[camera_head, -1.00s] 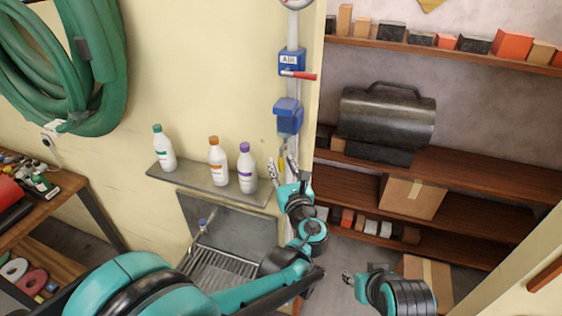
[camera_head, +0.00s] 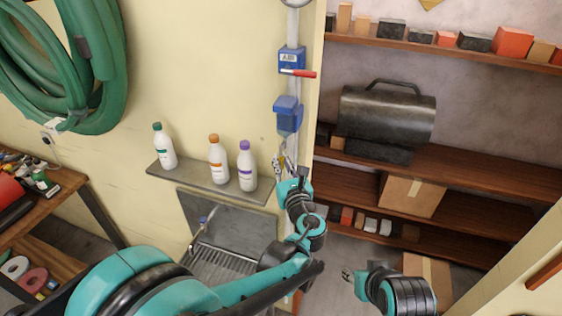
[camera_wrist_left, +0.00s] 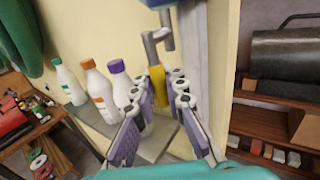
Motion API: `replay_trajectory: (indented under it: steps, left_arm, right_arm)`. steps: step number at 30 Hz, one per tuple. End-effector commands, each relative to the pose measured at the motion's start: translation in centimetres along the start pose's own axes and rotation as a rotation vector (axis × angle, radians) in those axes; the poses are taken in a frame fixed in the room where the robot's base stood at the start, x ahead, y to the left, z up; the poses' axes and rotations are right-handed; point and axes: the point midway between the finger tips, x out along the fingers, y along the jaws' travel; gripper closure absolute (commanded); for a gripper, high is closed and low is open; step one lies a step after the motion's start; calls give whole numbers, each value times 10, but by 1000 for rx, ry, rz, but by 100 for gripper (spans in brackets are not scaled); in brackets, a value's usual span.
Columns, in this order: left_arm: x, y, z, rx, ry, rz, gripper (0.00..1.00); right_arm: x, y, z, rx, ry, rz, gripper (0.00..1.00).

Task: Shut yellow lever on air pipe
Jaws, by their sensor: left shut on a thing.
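The yellow lever (camera_wrist_left: 157,78) hangs below a grey pipe fitting in the left wrist view, pointing down. My left gripper (camera_wrist_left: 164,92) is shut on it, with a finger on each side. In the head view my left gripper (camera_head: 284,164) is at the wall edge, below the blue unit on the air pipe (camera_head: 292,34); its fingers and arm largely hide the lever there. My right gripper (camera_head: 347,275) is low at the right, away from the pipe, too small to tell whether open or shut.
A blue AIR box (camera_head: 291,60) with a red handle (camera_head: 298,74) and a blue unit (camera_head: 288,115) sit on the pipe above. Several bottles stand on a wall shelf (camera_head: 205,184) just left. Wooden shelving (camera_head: 470,178) lies right of the wall edge.

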Motion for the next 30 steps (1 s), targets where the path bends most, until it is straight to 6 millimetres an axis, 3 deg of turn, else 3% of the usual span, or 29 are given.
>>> replay_trajectory:
  steps: [11, 30]
  left_arm:
    - [-5, -7, 3, -163, 110, 0, 100]
    - [-18, -26, 16, -665, 444, 3, 100]
  right_arm:
    - [-7, 0, -5, 0, 0, 0, 60]
    - [-28, 0, -20, 0, 0, 0, 60]
